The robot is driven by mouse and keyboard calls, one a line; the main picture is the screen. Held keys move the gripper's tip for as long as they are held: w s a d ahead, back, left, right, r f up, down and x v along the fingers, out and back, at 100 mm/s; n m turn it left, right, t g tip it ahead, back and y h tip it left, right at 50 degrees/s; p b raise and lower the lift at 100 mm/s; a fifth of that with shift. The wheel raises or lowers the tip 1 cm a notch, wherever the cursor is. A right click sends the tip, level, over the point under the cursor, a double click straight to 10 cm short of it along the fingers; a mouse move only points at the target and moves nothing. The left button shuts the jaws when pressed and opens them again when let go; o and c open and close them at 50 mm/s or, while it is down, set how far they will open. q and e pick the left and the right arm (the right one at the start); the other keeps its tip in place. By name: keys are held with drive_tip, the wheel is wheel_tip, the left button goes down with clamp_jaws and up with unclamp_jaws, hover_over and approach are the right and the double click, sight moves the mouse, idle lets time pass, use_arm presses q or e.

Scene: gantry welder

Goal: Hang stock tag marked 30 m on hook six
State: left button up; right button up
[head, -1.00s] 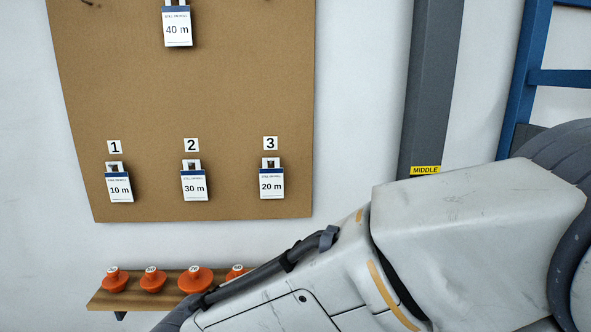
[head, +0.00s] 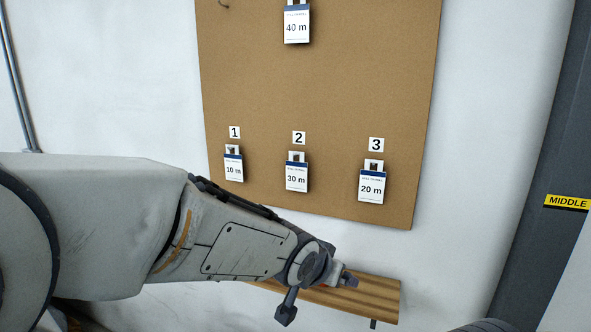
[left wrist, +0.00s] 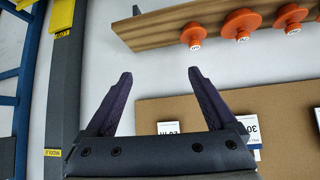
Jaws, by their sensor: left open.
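The 30 m stock tag (head: 297,177) hangs under number 2 on the brown board, a white card with a blue top band. It also shows upside down and partly cut off in the left wrist view (left wrist: 252,128). My left gripper (head: 318,293) is below the board, in front of the shelf, apart from the tag. In the left wrist view its two dark fingers (left wrist: 160,73) are spread with nothing between them. A bare hook (head: 223,4) shows at the board's upper left; its number is out of view. My right gripper is out of view.
The 10 m tag (head: 234,168) and 20 m tag (head: 372,187) hang at numbers 1 and 3. The 40 m tag (head: 297,25) hangs higher. A wooden shelf (left wrist: 160,32) holds several orange knobs (left wrist: 242,24). A grey post (head: 535,190) stands right.

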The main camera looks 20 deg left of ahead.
use_arm(q)
drive_tip(key=w+a+r+n+t, duration=0.2)
drive_tip(key=w+a+r+t, duration=0.3)
drive_tip(key=w+a+r, duration=0.3)
drive_tip(key=t+y, duration=0.1)
drive_tip(key=t, duration=0.3)
approach(293, 156)
drive_tip(key=w, duration=0.1)
drive_tip(key=w+p, duration=0.2)
drive_tip(key=w, duration=0.2)
drive_tip(key=w+p, duration=0.2)
drive_tip(key=w, duration=0.3)
drive_tip(key=shift+d, duration=0.2)
drive_tip(key=shift+w, duration=0.4)
clamp_jaws()
